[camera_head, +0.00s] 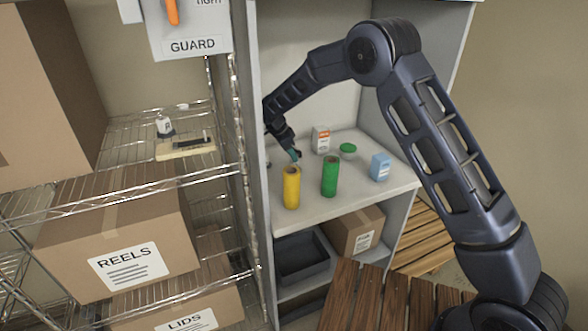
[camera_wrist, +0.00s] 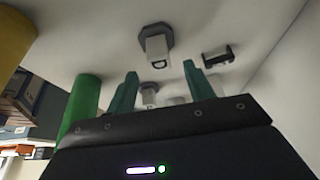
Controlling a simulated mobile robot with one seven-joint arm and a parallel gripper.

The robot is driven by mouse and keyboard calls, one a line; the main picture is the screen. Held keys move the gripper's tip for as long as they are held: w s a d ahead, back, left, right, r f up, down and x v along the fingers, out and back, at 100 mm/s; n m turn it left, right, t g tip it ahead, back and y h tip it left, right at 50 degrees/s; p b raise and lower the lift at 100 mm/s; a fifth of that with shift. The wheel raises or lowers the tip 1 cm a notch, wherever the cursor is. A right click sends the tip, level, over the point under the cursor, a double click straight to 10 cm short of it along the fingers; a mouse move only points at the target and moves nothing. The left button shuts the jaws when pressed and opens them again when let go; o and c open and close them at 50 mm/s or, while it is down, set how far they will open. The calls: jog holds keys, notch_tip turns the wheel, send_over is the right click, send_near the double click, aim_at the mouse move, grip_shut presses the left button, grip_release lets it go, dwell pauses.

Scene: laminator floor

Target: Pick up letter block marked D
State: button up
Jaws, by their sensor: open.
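In the wrist view a white block (camera_wrist: 154,46) with a dark grey, many-sided part stands on the pale shelf, beyond my fingertips. A small dark mark on its near face looks like a D, but it is too small to be sure. My gripper (camera_wrist: 161,72) is open, with its two teal fingers apart and nothing between them at the tips. The block lies roughly in line with the gap. In the head view my gripper (camera_head: 294,155) is low over the shelf, behind the yellow cylinder. I cannot make out the block there.
A yellow cylinder (camera_head: 292,188) and a green cylinder (camera_head: 330,177) stand at the shelf's front. A white-and-orange box (camera_head: 321,139), a green round thing (camera_head: 347,149) and a blue box (camera_head: 380,167) stand to the right. A dark-and-white item (camera_wrist: 217,57) lies right of the block.

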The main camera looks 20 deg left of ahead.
jog(key=shift+a+x, duration=0.1)
jog(key=shift+x, duration=1.35)
jog(key=shift+a+x, duration=0.15)
jog(key=shift+x, duration=1.25)
jog(key=shift+s+f, duration=0.15)
jog(key=shift+s, duration=0.05)
jog(key=shift+c, duration=0.4)
grip_shut()
